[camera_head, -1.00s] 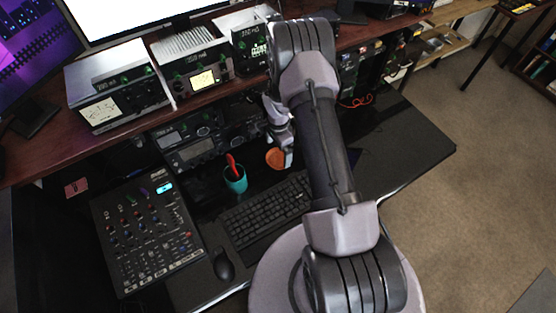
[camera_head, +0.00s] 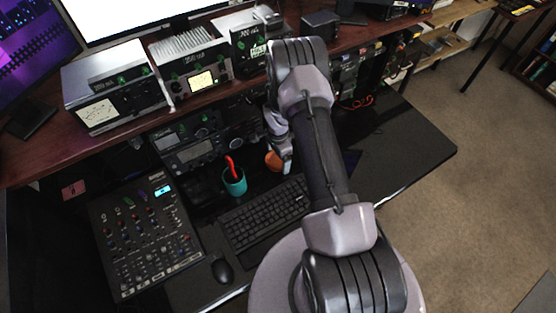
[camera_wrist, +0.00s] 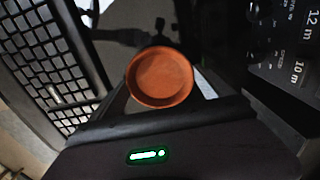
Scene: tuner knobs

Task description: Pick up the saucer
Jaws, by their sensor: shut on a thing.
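The saucer (camera_wrist: 162,76) is a small round terracotta dish with a raised rim, seen in the middle of the wrist view just past the dark gripper body. In the head view the saucer (camera_head: 273,160) shows as an orange patch, partly covered by my gripper (camera_head: 284,158). My gripper is shut on the saucer, behind the keyboard. In the wrist view the fingers show only in part, low beside the saucer, and their contact with it is mostly hidden. I cannot tell whether the saucer is clear of the desk.
A teal cup (camera_head: 234,183) with a red item in it stands left of the saucer. The keyboard (camera_head: 262,214) lies in front, with a mouse (camera_head: 223,271) and mixer (camera_head: 145,240) to the left. Radios (camera_head: 192,150) stand behind. The dark desk at right (camera_head: 415,150) is clear.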

